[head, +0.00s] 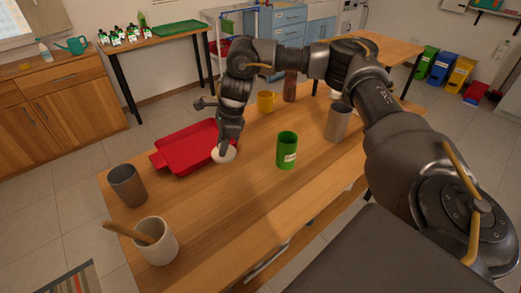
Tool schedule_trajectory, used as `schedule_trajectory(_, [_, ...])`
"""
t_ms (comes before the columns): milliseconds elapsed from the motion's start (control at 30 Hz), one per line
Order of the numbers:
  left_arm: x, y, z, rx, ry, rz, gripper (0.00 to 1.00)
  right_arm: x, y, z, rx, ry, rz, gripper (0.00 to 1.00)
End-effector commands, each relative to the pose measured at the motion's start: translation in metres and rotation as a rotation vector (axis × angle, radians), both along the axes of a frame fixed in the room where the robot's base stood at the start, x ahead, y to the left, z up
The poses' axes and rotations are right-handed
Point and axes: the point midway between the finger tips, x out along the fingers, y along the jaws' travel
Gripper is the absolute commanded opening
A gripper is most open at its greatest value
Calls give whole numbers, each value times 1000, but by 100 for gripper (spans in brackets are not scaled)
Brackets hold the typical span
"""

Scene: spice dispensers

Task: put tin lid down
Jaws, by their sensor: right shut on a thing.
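The tin lid (227,156), a small pale round disc, is at the tip of my right gripper (224,145), near the right corner of the red tray. The gripper points down and is shut on the lid. I cannot tell whether the lid touches the table. The green tin (287,152) with a white label stands upright on the table, to the right of the lid and apart from it. My left gripper is not in view.
Bare wood lies in front of the lid.

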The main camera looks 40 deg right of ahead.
Motion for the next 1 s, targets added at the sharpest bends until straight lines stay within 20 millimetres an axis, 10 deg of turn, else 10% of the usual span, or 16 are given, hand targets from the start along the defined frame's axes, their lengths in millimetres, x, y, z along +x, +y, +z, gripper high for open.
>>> schedule_trajectory(400, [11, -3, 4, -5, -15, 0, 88, 47, -147, -3, 1, -2, -1080, 5])
schedule_trajectory(667, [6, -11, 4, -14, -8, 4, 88, 46, -165, -5, -1, -2, -1198, 5])
schedule_trajectory(1000, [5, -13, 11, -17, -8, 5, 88, 46, -164, -57, -1, -1, -1193, 5])
